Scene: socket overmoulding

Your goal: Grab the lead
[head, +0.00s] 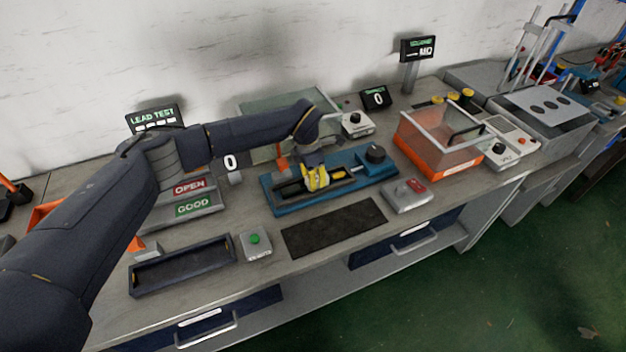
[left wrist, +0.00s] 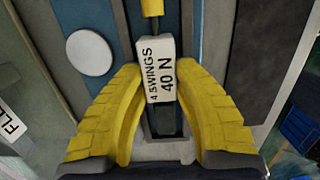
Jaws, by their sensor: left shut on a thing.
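My left gripper (head: 316,179) has yellow fingers and is low over the blue fixture (head: 375,178) in the middle of the bench. In the left wrist view, its fingertips (left wrist: 160,72) close on both sides of a white block (left wrist: 162,75) marked "4 SWINGS 40 N". A yellow rod (left wrist: 152,8) meets the block's far end. A dark piece (left wrist: 165,120) shows below the block in a slot between the fingers. I cannot tell which part is the lead. My right gripper is not in view.
A black mat (head: 335,227) lies in front of the fixture. A dark tray (head: 180,265) and a green-button box (head: 255,244) are front left. A red-switch box (head: 408,195) and an orange bin (head: 437,150) are to the right.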

